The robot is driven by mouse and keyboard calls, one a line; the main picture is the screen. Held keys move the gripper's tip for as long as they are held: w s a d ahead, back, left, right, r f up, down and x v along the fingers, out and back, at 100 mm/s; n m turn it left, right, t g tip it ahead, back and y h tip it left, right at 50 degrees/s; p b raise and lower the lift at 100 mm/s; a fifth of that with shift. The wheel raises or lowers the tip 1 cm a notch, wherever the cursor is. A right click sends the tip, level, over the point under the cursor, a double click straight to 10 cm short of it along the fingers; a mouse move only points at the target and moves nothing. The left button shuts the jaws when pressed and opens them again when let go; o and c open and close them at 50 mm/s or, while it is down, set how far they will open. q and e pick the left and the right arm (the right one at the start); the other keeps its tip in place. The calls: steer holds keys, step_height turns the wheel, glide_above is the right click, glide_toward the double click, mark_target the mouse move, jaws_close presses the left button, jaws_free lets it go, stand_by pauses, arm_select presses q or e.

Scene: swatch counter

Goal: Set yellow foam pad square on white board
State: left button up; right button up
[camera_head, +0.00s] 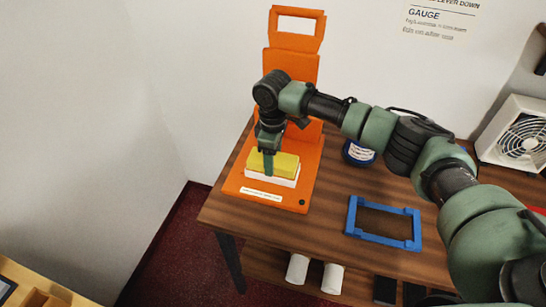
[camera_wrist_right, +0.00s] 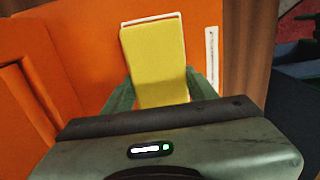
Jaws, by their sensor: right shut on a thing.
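The yellow foam pad (camera_head: 287,164) lies over the white board (camera_head: 283,182) on the orange stand's base (camera_head: 238,181). In the right wrist view the yellow pad (camera_wrist_right: 155,62) covers most of the board (camera_wrist_right: 181,22), with a thin white rim showing at its top and upper right edge. My right gripper (camera_head: 268,168) points down over the stand, with its fingers at the pad's long sides. It is shut on the yellow pad; in the wrist view its fingertips (camera_wrist_right: 160,92) flank the pad. Whether the pad fully touches the board cannot be told. My left gripper is not in view.
The orange stand's upright panel (camera_head: 291,67) rises behind the base. A blue frame (camera_head: 384,222) lies on the wooden counter (camera_head: 335,185) to the right. A blue jar (camera_head: 357,153) stands behind my arm, and a white fan box (camera_head: 518,137) is at far right.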

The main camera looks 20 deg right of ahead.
steer(key=o, duration=1.4)
